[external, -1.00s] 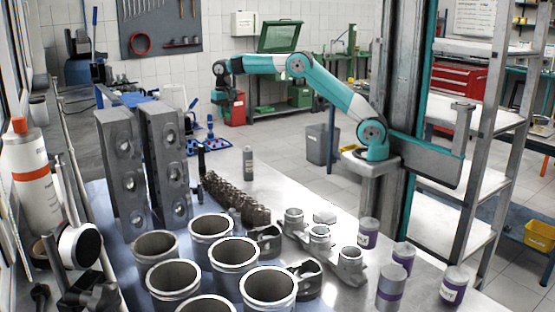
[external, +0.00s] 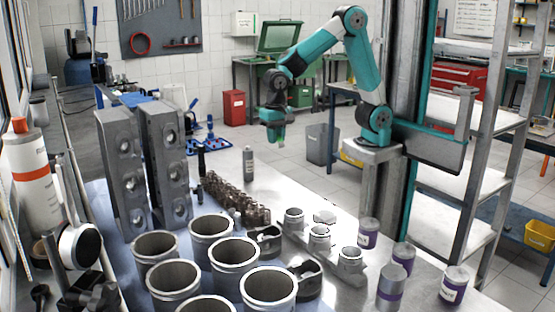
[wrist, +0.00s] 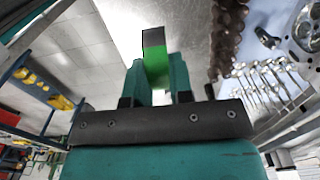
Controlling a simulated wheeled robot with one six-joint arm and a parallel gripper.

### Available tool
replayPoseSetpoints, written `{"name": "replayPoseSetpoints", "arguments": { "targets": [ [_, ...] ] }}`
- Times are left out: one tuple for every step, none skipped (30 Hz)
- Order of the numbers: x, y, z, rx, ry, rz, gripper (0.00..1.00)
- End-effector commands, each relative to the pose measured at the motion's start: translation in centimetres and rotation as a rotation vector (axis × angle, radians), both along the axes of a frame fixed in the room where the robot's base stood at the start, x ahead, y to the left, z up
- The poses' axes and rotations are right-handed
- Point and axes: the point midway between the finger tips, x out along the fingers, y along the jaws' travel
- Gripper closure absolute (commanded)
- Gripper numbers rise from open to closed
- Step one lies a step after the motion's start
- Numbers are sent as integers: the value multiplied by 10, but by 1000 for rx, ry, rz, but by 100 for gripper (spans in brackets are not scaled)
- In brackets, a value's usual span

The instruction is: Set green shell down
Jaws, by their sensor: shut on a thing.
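My gripper (external: 277,132) hangs pointing down past the far right edge of the steel bench (external: 290,183), well above the floor. In the wrist view my gripper (wrist: 159,75) is shut on the green shell (wrist: 157,70), which sits between the two teal fingers. The shell looks like a small block, bright green on the near face and dark at its far end. In the external view only a small pale green tip of the shell (external: 281,144) shows below the fingers. Its lower side is clear of any surface in both views.
Several grey cylinder liners (external: 233,252), a row of brown springs (external: 236,200), pistons (external: 293,222) and purple-labelled cans (external: 368,233) crowd the bench. Two tall grey blocks (external: 165,165) stand at left. A spray bottle (external: 248,162) stands near the far edge.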

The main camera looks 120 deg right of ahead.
Motion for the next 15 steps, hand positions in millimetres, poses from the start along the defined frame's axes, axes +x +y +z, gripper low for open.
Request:
{"name": "replayPoseSetpoints", "arguments": {
  "targets": [
    [-3, 4, -3, 0, 2, 0, 100],
    [-4, 5, -7, 1, 4, -1, 100],
    [-5, 6, -14, 1, 5, -1, 100],
    [-5, 6, -20, 1, 7, -1, 100],
    [-5, 6, -28, 2, 8, -1, 100],
    [-6, 6, -39, 2, 10, -1, 100],
    [-5, 6, -47, 2, 10, -1, 100],
    [-6, 6, -56, 2, 10, -1, 100],
    [-6, 6, -67, 3, 11, -1, 100],
    [-6, 6, -76, 2, 10, -1, 100],
    [-6, 6, -84, 2, 10, -1, 100],
    [-6, 6, -96, 2, 10, -1, 100],
    [-5, 6, -104, 2, 10, -1, 100],
    [-6, 6, -112, 2, 10, -1, 100],
    [-6, 6, -122, 2, 9, -1, 100]
  ]
}}
